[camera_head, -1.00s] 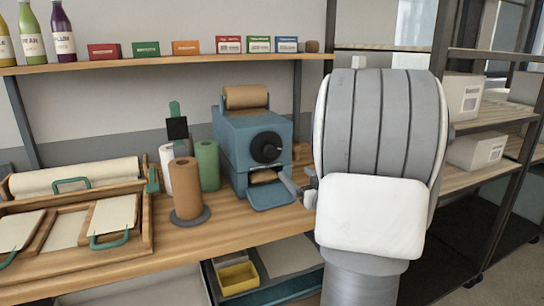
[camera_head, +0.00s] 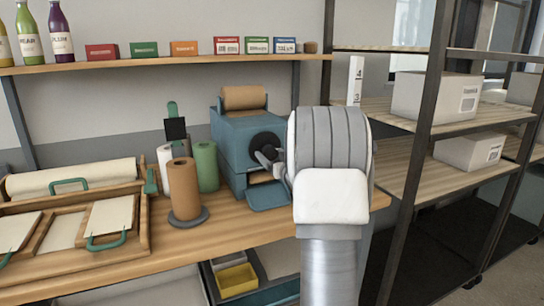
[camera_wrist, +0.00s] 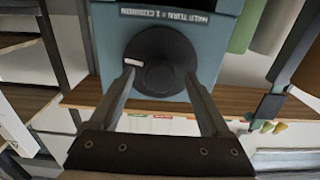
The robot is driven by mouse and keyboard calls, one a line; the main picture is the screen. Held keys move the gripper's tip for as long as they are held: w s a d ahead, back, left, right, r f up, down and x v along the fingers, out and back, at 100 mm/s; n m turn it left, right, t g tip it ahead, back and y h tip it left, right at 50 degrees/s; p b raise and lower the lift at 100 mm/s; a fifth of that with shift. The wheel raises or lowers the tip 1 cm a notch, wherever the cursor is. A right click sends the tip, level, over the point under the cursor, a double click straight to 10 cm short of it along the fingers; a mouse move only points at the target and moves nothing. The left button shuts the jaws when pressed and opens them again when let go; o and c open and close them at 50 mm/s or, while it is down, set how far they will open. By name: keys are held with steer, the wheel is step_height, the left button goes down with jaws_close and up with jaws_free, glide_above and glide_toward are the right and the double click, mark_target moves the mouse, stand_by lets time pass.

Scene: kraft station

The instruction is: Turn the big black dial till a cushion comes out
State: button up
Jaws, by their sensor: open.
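The blue machine (camera_head: 228,135) stands on the wooden bench with a brown paper roll (camera_head: 244,97) on top. Its big black dial (camera_head: 267,139) is on the front face, partly hidden by my gripper (camera_head: 268,160). In the wrist view, which appears upside down, the dial (camera_wrist: 158,48) has a round hub and a pale mark at its left rim. My gripper (camera_wrist: 160,76) is open, with one finger on each side of the hub, overlapping the dial's edges. Contact cannot be told. Something brown shows in the slot below the dial, above the blue chute (camera_head: 268,196).
A brown roll on a stand (camera_head: 185,190) and a green roll (camera_head: 206,167) stand left of the machine. Small boxes (camera_head: 227,45) line the wall shelf above. A rack with white cartons (camera_head: 433,97) is at the right. A yellow bin (camera_head: 237,279) sits below the bench.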

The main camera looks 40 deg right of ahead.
steer(key=shift+c, duration=0.2)
jaws_close()
stand_by(0.3)
